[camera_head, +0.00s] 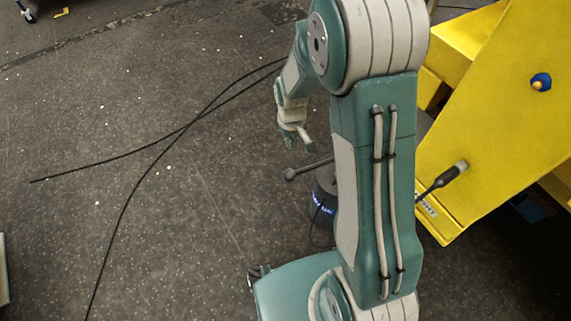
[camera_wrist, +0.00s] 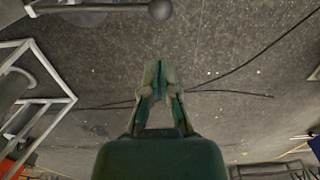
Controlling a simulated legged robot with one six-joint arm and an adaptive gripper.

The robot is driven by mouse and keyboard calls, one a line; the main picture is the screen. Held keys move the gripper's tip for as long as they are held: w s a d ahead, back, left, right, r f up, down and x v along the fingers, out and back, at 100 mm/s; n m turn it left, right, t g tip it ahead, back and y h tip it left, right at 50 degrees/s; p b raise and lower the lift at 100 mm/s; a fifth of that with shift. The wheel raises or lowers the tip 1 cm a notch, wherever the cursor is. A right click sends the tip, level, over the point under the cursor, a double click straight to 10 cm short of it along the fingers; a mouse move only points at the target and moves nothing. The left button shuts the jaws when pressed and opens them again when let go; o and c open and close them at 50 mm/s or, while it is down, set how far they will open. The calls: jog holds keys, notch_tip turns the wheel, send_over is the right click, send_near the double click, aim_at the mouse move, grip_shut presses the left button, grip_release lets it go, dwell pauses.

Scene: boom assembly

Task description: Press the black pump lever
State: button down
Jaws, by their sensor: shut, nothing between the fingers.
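The pump lever (camera_head: 308,169) is a dark grey rod with a round ball at its left end. It sticks out from a dark pump body (camera_head: 324,197) with a blue marking, partly hidden behind my arm. My gripper (camera_head: 299,144) points down above the lever, near its ball end in the head view, and looks apart from it. In the wrist view the gripper's fingers (camera_wrist: 158,78) are together and empty. The lever's rod (camera_wrist: 95,8) and ball (camera_wrist: 159,10) show at the top edge there, beyond the fingertips. The gap between them is hard to judge.
A large yellow boom part (camera_head: 490,140) stands at the right, with a black cable plug (camera_head: 450,177) on it. Black cables (camera_head: 150,160) lie across the dark floor at left, which is otherwise mostly free. A metal frame (camera_wrist: 45,95) shows at left in the wrist view.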

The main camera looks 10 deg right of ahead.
aim_at(290, 172)
jog(key=shift+f, duration=0.1)
notch_tip(290, 172, down, 14)
dwell(0.8)
